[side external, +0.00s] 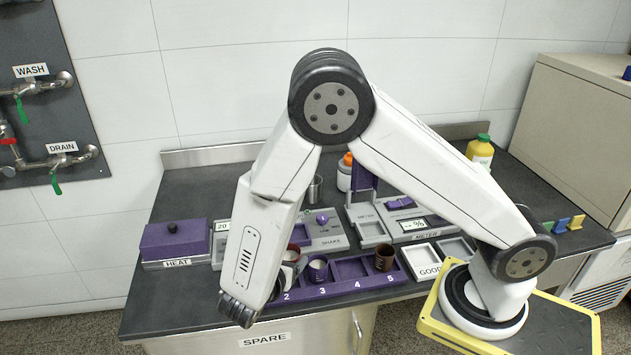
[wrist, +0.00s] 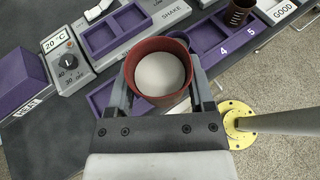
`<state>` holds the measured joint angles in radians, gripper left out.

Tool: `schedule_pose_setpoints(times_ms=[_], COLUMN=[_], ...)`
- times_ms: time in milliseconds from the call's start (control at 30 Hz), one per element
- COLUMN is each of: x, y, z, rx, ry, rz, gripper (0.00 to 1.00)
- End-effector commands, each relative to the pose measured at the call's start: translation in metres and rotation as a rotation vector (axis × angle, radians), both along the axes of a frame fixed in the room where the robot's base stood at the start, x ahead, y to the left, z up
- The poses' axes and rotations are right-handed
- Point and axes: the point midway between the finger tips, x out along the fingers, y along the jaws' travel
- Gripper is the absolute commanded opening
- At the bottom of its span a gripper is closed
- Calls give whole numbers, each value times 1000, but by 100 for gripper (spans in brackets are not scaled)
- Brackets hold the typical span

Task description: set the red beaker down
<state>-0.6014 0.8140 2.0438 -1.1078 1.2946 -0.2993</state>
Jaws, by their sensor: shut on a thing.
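The red beaker (wrist: 160,76), with white contents, is held between the two fingers of my gripper (wrist: 160,88) in the wrist view. In the side view the red beaker (side external: 294,250) shows only in part beside my arm, at the left part of the purple numbered rack (side external: 335,291), near the label 2. My gripper is shut on it. Its base is hidden, so I cannot tell whether it touches the rack. A purple beaker (side external: 318,268) with white contents stands in slot 3. A dark brown-red beaker (side external: 384,258) stands in slot 5. Slot 4 looks empty.
The purple heat box (side external: 174,240) stands at the left. The shake unit (side external: 325,232) is behind the rack, the meter (side external: 407,222) to its right. The good tray (side external: 425,258) lies right of the rack.

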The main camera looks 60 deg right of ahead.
Motion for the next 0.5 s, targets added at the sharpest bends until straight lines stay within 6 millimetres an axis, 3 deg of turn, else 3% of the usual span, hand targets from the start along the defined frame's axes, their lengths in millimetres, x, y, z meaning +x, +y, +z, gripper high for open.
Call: schedule_pose_setpoints(times_ms=[500], x=[68], y=[7], z=[-31], rx=[0], ry=[-1], rz=[-3], gripper=[9])
